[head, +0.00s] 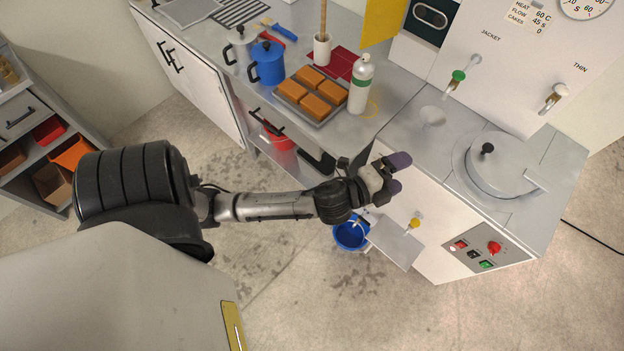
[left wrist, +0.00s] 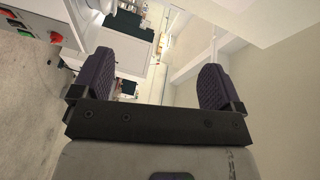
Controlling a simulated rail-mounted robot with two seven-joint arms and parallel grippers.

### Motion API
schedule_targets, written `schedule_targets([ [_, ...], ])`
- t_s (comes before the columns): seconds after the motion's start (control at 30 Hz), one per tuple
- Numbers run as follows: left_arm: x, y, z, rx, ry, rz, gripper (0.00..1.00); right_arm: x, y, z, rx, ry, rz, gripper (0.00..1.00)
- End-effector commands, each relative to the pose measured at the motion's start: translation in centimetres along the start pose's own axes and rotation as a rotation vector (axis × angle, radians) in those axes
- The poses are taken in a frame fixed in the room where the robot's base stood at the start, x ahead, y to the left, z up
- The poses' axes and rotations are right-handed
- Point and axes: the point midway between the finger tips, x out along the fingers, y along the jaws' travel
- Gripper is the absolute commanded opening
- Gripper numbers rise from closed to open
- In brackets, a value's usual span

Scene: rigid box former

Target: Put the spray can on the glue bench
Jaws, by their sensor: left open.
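The adjoining grey bench (head: 395,135) on the right carries a round lidded pot (head: 498,163); the frames do not name either surface as the glue bench. My left gripper (head: 397,173) is open and empty, in front of the bench and nearer to me than the can. Its two purple fingers show apart in the left wrist view (left wrist: 153,82). My right gripper is not in view.
The tray (head: 318,122) of brown blocks, a blue pot (head: 267,63) and a white pot (head: 240,45) stand left of the can. A tap (head: 456,80) overhangs a small funnel (head: 432,116) on the bench. A blue bucket (head: 350,235) is below my gripper.

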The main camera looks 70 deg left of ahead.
Motion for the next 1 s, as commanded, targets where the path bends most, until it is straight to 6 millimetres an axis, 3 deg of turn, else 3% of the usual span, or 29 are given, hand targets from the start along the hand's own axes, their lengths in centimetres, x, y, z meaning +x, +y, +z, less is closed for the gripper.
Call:
schedule_targets([
  [0.1,-5.2,5.5,1.9,-0.375,-0.228,0.284,0.92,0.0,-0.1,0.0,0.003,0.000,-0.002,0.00],
  [0.2,-10.0,9.4,2.4,-0.617,-0.410,0.499,0.92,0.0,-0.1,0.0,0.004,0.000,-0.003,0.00],
  [0.4,-18.3,13.4,1.6,-0.902,-0.691,0.812,0.92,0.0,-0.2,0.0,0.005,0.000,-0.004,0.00],
  [0.5,-20.8,14.1,1.1,-0.966,-0.773,0.902,0.93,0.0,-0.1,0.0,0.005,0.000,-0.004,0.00],
  [0.67,-22.6,14.5,0.6,-1.006,-0.830,0.964,0.96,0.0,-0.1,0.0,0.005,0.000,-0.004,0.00],
  [1.0,-22.6,14.5,0.6,-1.008,-0.834,0.968,0.96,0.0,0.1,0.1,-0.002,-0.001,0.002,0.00],
])
